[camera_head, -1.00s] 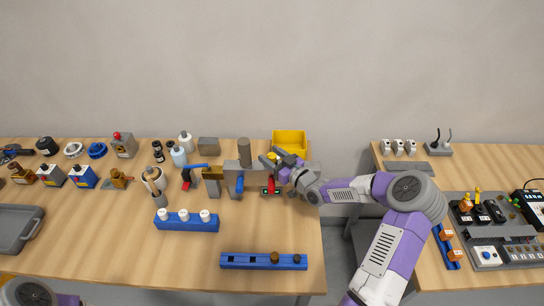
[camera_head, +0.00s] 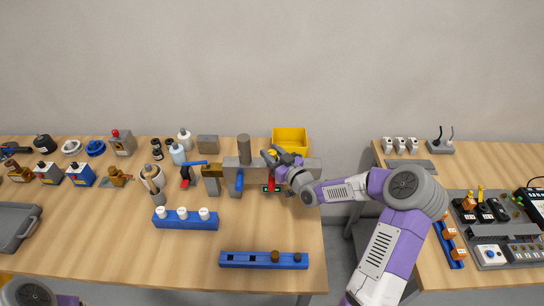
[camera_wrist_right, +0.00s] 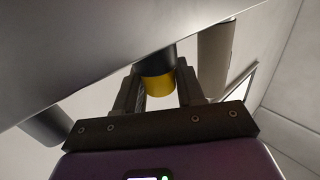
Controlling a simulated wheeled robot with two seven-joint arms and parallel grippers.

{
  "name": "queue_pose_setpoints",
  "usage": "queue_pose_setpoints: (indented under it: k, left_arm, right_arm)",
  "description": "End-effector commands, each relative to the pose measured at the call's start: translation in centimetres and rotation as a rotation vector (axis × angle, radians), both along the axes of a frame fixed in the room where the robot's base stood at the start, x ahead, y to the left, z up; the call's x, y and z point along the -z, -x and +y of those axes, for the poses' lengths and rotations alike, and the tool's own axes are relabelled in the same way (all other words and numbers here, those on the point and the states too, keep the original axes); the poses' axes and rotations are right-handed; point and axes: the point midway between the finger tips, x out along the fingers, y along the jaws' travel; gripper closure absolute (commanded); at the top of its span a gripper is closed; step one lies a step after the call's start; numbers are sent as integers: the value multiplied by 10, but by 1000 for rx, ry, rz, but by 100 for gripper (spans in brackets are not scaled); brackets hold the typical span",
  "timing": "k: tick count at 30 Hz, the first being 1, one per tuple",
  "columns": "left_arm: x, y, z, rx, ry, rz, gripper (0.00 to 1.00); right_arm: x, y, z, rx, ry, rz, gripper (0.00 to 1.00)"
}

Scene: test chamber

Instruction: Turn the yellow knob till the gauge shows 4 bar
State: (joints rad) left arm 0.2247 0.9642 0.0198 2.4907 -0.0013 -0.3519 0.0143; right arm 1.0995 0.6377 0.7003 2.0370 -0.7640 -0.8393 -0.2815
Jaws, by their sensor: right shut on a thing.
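The yellow knob (camera_wrist_right: 158,84) shows in the right wrist view as a short yellow cylinder on a dark shaft, between my right gripper's fingers (camera_wrist_right: 160,90). In the head view the yellow knob (camera_head: 271,153) is a small patch at the fingertips. My right gripper (camera_head: 276,158) is shut on it, above the grey block (camera_head: 232,173) at the table's right back. A small dark panel with green (camera_head: 278,189) is on the block's front. I cannot tell whether it is the gauge, and no pressure reading is legible. My left gripper is out of view.
A red handle (camera_head: 270,183) and a blue handle (camera_head: 239,183) are on the block's front. A yellow bin (camera_head: 289,137) stands close behind my right gripper. A grey cylinder (camera_head: 244,149) rises to the left.

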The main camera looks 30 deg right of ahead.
Motion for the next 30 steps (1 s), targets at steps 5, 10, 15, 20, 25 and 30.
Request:
queue_pose_setpoints:
  k: [5, 10, 15, 20, 25, 30]
  left_arm:
    - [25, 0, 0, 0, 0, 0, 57]
    - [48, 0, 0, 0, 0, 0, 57]
    - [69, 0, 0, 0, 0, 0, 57]
    - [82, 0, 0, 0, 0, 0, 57]
    - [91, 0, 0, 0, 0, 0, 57]
    - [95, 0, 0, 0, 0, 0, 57]
  right_arm:
    - [4, 0, 3, 109, 4, -3, 92]
    - [4, 0, 3, 235, 7, -6, 92]
    - [3, 0, 4, 364, 4, -6, 92]
    - [2, -1, 3, 473, 3, -6, 92]
    - [1, -1, 3, 565, 1, -3, 92]
    - [1, 0, 2, 626, 1, -2, 92]
